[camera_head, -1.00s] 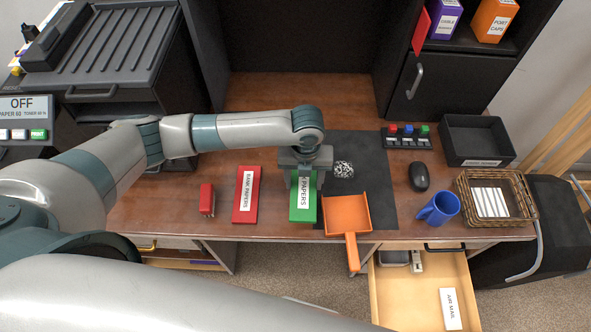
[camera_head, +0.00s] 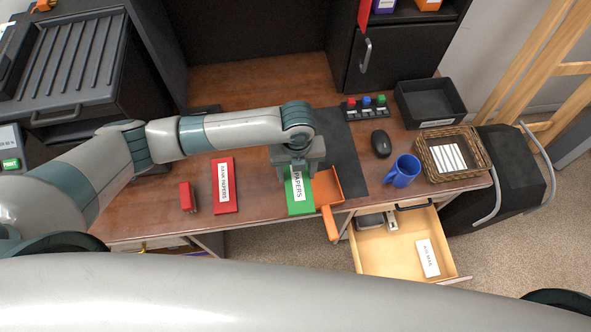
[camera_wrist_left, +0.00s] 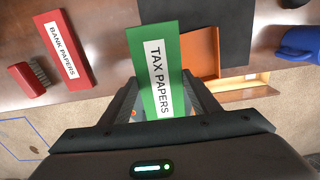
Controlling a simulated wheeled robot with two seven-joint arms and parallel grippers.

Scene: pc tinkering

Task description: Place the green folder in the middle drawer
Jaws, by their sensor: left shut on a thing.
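The green folder (camera_head: 297,197), labelled "TAX PAPERS", is at the desk's front edge, beside the orange dustpan. My left gripper (camera_head: 294,170) is shut on it from above. The left wrist view also shows the green folder (camera_wrist_left: 156,72) between the two fingers (camera_wrist_left: 160,98). I cannot tell whether the folder still touches the desk. An open wooden drawer (camera_head: 385,255) sticks out from under the desk on the right. It holds a white "AIR MAIL" envelope and small items near its back. I cannot tell from the picture whether it is the middle one. My right gripper is not in view.
The orange dustpan (camera_head: 329,190) lies right of the folder, its handle over the edge. A red "BANK PAPERS" folder (camera_head: 224,196) and a red brush (camera_head: 187,196) lie to the left.

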